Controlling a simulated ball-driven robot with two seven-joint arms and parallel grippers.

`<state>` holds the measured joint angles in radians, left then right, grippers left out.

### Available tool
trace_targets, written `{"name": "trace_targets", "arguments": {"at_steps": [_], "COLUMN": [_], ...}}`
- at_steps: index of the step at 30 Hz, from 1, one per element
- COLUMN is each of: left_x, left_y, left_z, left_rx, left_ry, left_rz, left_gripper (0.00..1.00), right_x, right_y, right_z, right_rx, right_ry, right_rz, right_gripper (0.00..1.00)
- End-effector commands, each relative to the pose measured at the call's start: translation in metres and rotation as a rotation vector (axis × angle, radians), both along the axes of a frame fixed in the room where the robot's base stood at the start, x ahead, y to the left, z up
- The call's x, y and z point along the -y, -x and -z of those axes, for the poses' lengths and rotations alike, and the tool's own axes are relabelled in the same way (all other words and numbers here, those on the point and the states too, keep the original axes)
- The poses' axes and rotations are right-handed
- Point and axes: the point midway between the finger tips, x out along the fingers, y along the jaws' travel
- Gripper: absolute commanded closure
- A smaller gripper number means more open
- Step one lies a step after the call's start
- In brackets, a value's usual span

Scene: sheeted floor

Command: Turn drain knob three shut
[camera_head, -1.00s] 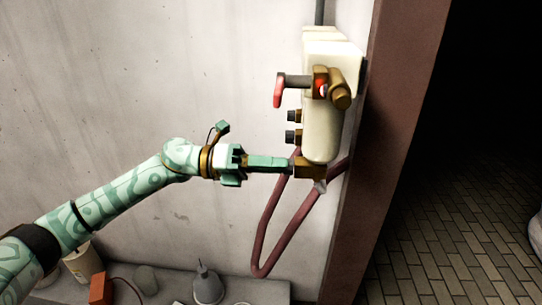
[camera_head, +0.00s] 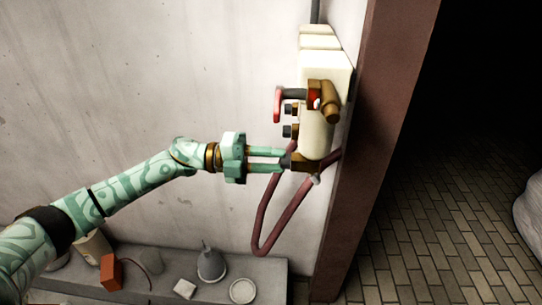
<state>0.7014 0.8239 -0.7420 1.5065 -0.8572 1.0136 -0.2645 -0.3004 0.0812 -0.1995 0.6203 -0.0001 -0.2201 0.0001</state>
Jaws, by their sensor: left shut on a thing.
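A cream wall unit (camera_head: 317,132) hangs on the wall beside the brown post, with small dark knobs on its left side. The upper dark knob (camera_head: 290,109) and the one below it (camera_head: 289,131) are free. My left gripper (camera_head: 284,160) reaches in from the left, level with the unit's lower end. Its two green fingers are closed on the lowest dark knob, at the brass fitting (camera_head: 305,162). The fingertips hide most of that knob, and I cannot read any number. My right gripper is not in view.
A red-handled lever (camera_head: 278,104) on a brass valve (camera_head: 327,98) sits above the knobs. A dark red hose (camera_head: 262,220) loops below. A ledge (camera_head: 268,275) bears a grey funnel-like thing (camera_head: 211,265) and an orange box (camera_head: 110,272). The brown post (camera_head: 361,150) stands right.

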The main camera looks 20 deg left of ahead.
Motion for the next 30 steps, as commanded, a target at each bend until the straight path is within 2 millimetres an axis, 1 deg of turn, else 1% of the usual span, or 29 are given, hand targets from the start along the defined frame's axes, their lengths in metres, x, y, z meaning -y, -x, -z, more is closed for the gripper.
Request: {"name": "trace_targets", "arguments": {"at_steps": [16, 17, 18, 19, 27, 30], "left_x": [-0.0007, -0.0007, -0.0006, -0.0006, -0.0007, -0.0057], "left_y": [-0.0005, -0.0005, -0.0006, -0.0005, -0.0001, 0.0011], "left_z": [0.0001, 0.0001, 0.0001, 0.0002, 0.0002, 0.0011], "left_rx": [-0.025, -0.025, -0.025, -0.025, -0.024, -0.024], "left_ry": [0.007, 0.007, 0.007, 0.007, 0.007, 0.006], "left_rz": [-0.002, -0.002, -0.002, -0.002, -0.001, -0.002], "left_gripper": [0.94, 0.69, 0.58, 0.50, 0.50, 0.50], "right_x": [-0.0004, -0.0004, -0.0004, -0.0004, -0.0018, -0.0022], "right_y": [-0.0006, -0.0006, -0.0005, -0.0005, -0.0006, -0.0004], "right_z": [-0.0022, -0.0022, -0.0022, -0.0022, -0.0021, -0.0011], "right_rx": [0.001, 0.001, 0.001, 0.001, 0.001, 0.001], "right_ry": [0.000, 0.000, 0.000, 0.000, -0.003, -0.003], "right_rz": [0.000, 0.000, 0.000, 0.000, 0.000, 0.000], "right_gripper": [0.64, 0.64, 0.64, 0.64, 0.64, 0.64]}}
